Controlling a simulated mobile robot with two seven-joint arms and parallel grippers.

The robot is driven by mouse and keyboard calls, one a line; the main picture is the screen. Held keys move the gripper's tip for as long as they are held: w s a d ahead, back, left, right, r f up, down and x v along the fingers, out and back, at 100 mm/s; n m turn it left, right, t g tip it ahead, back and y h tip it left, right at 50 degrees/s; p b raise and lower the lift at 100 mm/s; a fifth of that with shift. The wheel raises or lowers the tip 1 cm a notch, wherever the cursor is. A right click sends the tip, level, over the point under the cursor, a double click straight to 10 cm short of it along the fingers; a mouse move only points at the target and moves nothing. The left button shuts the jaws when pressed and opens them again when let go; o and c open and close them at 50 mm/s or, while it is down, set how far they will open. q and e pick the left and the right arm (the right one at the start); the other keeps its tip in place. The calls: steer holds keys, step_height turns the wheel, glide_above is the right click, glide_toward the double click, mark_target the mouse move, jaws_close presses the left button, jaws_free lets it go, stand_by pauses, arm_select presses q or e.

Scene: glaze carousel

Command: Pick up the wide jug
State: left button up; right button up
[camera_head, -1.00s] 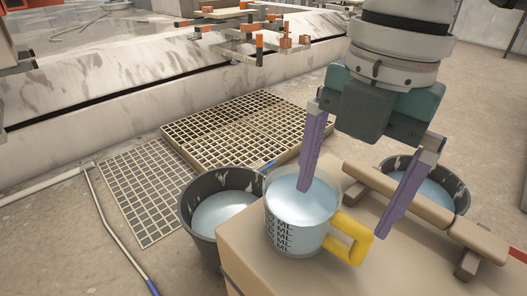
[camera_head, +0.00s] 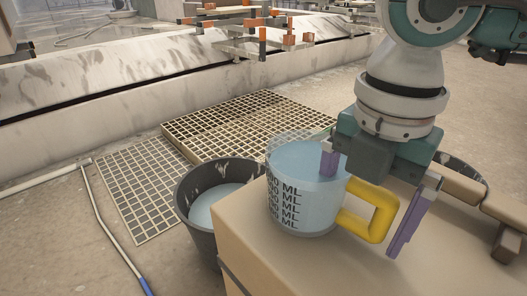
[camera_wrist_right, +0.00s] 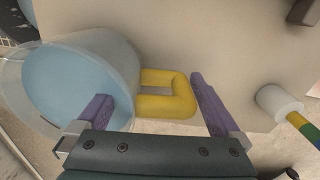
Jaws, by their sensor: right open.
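The wide jug (camera_head: 300,203) is clear, with black ML marks, pale blue liquid and a yellow handle (camera_head: 377,215). It stands upright near the edge of a beige block, handle to the right. My right gripper (camera_head: 366,196) is open above its handle side. One purple finger overlaps the jug's rim; I cannot tell whether it is inside. The other finger is right of the handle. In the right wrist view the yellow handle (camera_wrist_right: 187,95) lies between the open fingers, with a gap to the right finger. The jug body (camera_wrist_right: 72,78) is at left. My left gripper is not in view.
The beige block (camera_head: 290,265) has free room in front of the jug. A dark bucket (camera_head: 190,192) of liquid stands left of it. A wooden rail (camera_head: 463,190) lies behind right. A floor grate (camera_head: 235,128) lies behind. A white cylinder (camera_wrist_right: 279,103) with coloured bands shows right.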

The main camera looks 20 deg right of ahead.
steer(key=shift+r, duration=0.1)
steer(key=shift+c, duration=0.4)
jaws_close()
stand_by(0.3)
